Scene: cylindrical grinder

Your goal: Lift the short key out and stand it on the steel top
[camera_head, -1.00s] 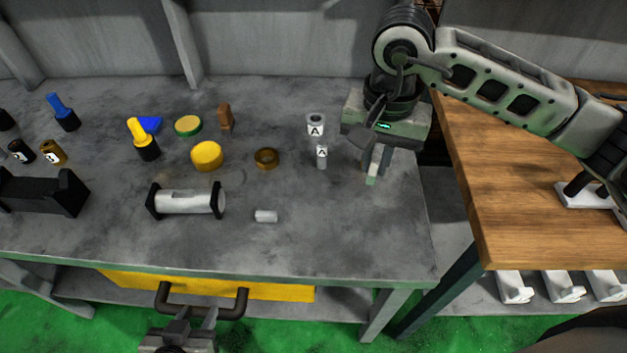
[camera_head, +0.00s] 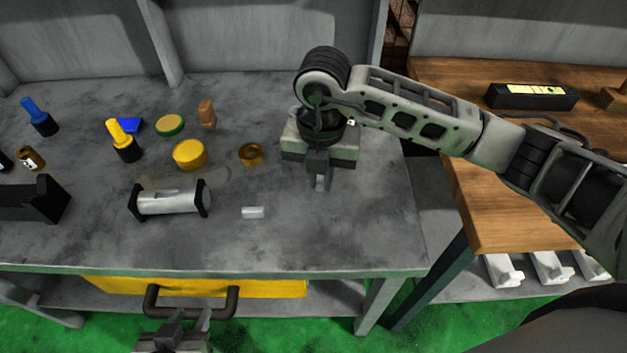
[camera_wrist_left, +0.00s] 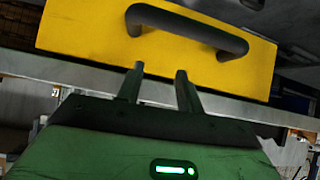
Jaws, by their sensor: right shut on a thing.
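My right gripper (camera_head: 319,184) points down over the right part of the steel top (camera_head: 330,235). It is shut on a small grey piece that its fingers mostly hide. I cannot make out whether this piece is the short key. The two grey pieces marked A are hidden behind this gripper or its body. My left gripper (camera_head: 188,328) is low in front of the bench, open and empty. In the left wrist view its fingers (camera_wrist_left: 160,70) stand apart below the dark handle (camera_wrist_left: 185,25) of the yellow drawer (camera_wrist_left: 80,25), apart from it.
A small pale cylinder (camera_head: 252,212) lies on the top beside a larger cylinder with black ends (camera_head: 170,201). A brass ring (camera_head: 250,154), yellow disc (camera_head: 189,154) and yellow-handled tool (camera_head: 122,140) stand behind. A wooden bench (camera_head: 480,215) is at right. The front right of the top is clear.

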